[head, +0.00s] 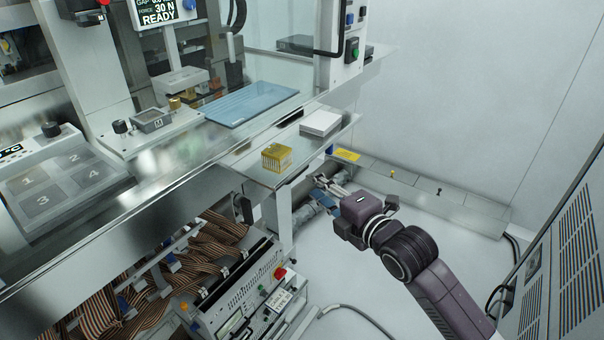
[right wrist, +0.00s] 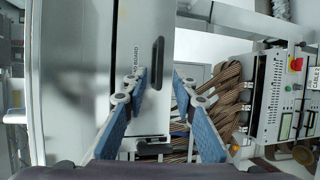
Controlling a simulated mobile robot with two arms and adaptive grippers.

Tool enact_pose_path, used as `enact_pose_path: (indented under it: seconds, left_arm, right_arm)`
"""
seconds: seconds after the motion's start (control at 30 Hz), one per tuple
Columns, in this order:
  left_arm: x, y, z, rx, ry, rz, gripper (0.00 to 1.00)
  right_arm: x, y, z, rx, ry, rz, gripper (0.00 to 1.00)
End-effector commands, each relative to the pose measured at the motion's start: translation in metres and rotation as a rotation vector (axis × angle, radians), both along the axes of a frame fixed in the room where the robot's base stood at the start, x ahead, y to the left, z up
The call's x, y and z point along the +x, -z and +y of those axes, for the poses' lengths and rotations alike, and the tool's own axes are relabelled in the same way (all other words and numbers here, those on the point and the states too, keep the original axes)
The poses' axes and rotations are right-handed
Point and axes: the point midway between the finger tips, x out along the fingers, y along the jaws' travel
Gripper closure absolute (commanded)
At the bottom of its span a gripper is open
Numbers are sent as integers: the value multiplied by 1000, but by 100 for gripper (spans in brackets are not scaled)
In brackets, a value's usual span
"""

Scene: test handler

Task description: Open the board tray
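In the right wrist view, a pale panel (right wrist: 138,100), its label partly hidden but ending in "BOARD", appears to be the board tray's front. It carries a dark bar handle (right wrist: 158,55), which looks upright in this turned view. My right gripper (right wrist: 159,78) is open, its blue-padded fingers apart with nothing between the pads. The handle shows beyond the fingertips, between them; I cannot tell the exact distance. In the head view my right gripper (head: 322,190) is beside the bench, below its glass shelf. The tray front cannot be made out there. My left gripper is not in view.
A brass block (head: 276,158) and a white box (head: 321,122) stand on the shelf above my right gripper. Ribbon cables (head: 215,240) and a control unit (head: 245,290) are below the bench. A low ledge (head: 430,200) runs behind; floor right of the bench is mostly clear.

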Motion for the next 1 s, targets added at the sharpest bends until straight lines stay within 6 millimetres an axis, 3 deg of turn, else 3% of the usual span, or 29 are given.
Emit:
enact_pose_path:
  seconds: [0.6, 1.0]
  left_arm:
    - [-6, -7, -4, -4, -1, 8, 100]
    - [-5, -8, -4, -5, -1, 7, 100]
  right_arm:
    - [59, 13, 36, 3, 1, 2, 74]
    - [64, 14, 39, 3, 1, 2, 74]
